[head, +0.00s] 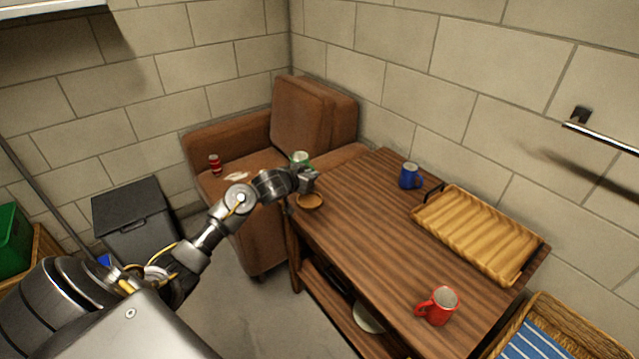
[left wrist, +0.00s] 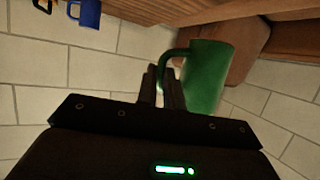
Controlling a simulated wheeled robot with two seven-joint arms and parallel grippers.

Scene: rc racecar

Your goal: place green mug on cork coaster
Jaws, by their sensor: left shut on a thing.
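The green mug (head: 300,157) is at the far left end of the table in the head view, mostly behind my left gripper (head: 308,180). In the left wrist view, the green mug (left wrist: 209,78) has its handle between the fingers of my left gripper (left wrist: 162,82), which is shut on it. The round cork coaster (head: 310,201) lies on the near left corner of the wooden table (head: 370,230), just below the gripper in the head view. Whether the mug touches anything below it cannot be told. My right gripper is not in view.
A blue mug (head: 410,176) and a ribbed wooden tray (head: 480,232) with dark handles stand along the table's far side. A red mug (head: 438,305) stands near the front end. A brown armchair (head: 235,200) with a red can (head: 214,164) is behind. The table's middle is clear.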

